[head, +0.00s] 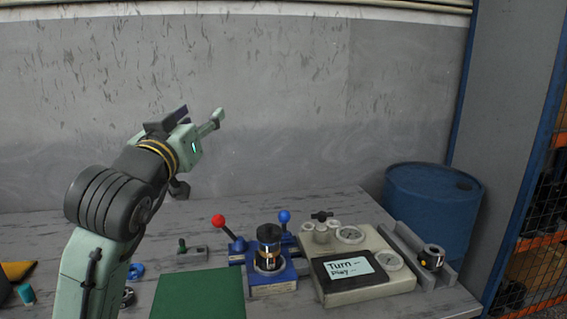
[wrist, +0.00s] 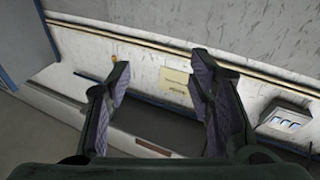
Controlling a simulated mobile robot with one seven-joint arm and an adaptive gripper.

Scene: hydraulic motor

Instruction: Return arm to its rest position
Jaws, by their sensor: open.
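My arm is raised above the left part of the workbench in the head view. My gripper (head: 201,116) is up in front of the grey wall, clear of the bench and everything on it. In the wrist view my gripper (wrist: 162,95) has its two fingers spread wide with nothing between them. Behind the fingers are a pale wall with a ledge and a small label. In the head view the motor part (head: 269,236) stands upright in a blue fixture (head: 272,283) with a red-knobbed lever and a blue-knobbed lever. My gripper is not touching it.
A test unit (head: 392,284) with gauges and a screen stands right of the fixture. A grey rail (head: 406,241) holds a dark round part (head: 432,256). A green mat (head: 198,295) lies in front. A blue barrel (head: 432,210) stands behind the bench at right. The air around my gripper looks free.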

